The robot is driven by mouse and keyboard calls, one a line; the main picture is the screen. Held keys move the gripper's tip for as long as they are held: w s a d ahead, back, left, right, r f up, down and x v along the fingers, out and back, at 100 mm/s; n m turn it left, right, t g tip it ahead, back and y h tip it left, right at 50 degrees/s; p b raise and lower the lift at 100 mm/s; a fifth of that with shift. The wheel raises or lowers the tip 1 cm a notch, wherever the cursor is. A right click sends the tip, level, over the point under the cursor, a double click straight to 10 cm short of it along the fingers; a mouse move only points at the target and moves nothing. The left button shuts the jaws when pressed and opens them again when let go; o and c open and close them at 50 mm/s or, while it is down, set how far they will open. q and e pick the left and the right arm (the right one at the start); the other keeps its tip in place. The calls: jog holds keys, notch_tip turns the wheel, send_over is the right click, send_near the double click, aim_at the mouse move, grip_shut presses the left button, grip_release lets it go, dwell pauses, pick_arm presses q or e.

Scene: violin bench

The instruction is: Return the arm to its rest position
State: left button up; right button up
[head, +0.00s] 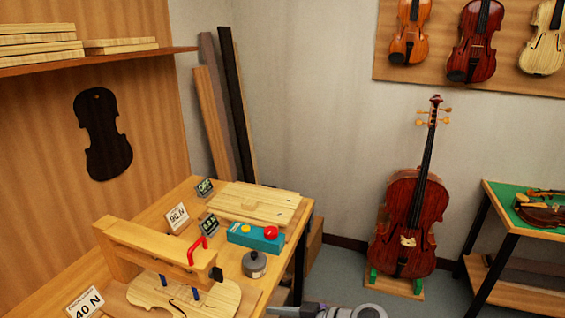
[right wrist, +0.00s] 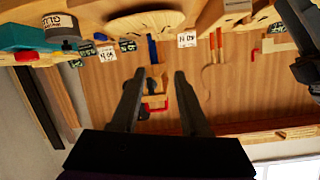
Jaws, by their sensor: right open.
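My right gripper (right wrist: 165,76) shows in the right wrist view with its two dark fingers apart and nothing between them. It is in front of the wooden back wall, clear of the bench things. In the head view a grey part of my arm shows at the bottom edge, but no fingertips are visible there. A dark part at the right edge of the right wrist view may belong to my left arm; its fingers cannot be made out.
The workbench (head: 205,190) carries a wooden press frame (head: 150,245) over a violin plate (head: 225,298), a teal button box (head: 256,237) and a grey weight (head: 254,264). A cello (head: 408,225) stands right of the bench. Open floor lies between them.

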jog(key=s+d+f+m+h, duration=0.4)
jog(key=s+d+m+h, duration=0.1)
jog(key=s+d, duration=0.4)
jog(key=s+d+f+m+h, duration=0.4)
jog(key=s+d+h, duration=0.3)
jog(key=s+d, duration=0.2)
jog(key=shift+d+m+h, duration=0.4)
jog(key=shift+d+m, duration=0.5)
jog(key=shift+d, duration=0.2)
jog(key=shift+w, duration=0.1)
